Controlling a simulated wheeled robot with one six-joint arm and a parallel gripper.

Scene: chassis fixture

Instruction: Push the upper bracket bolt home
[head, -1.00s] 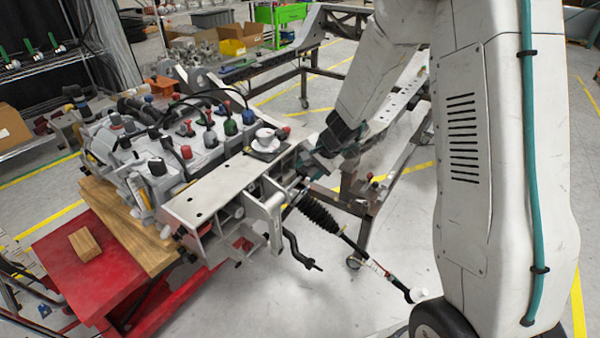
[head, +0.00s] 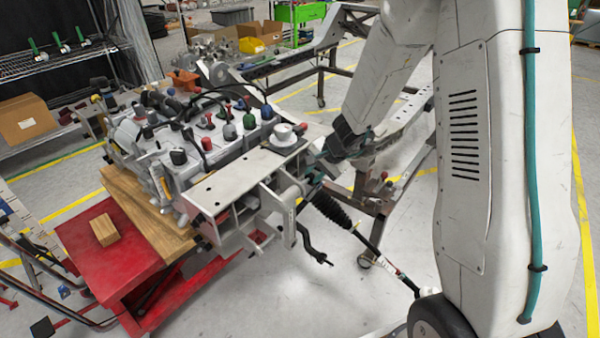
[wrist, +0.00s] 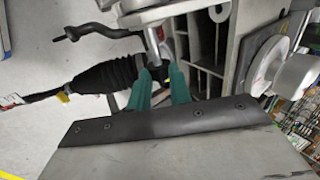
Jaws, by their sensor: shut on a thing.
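My gripper (wrist: 161,74) has two teal fingers, shut on a grey metal bolt (wrist: 154,42) in the wrist view. The bolt's shank runs up from between the fingers toward a grey metal bracket arm (wrist: 145,16). I cannot tell how far the bolt sits in a hole. In the head view my gripper (head: 314,178) is at the right end of the grey bracket frame (head: 240,182), largely hidden by my wrist. The bolt cannot be made out in the head view.
A black ribbed boot with a rod (head: 330,208) and a bent black lever (head: 312,246) hang close to my gripper. A white round part (wrist: 275,66) stands at the right in the wrist view. A red cart (head: 100,255) carries the assembly. Open floor lies in front.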

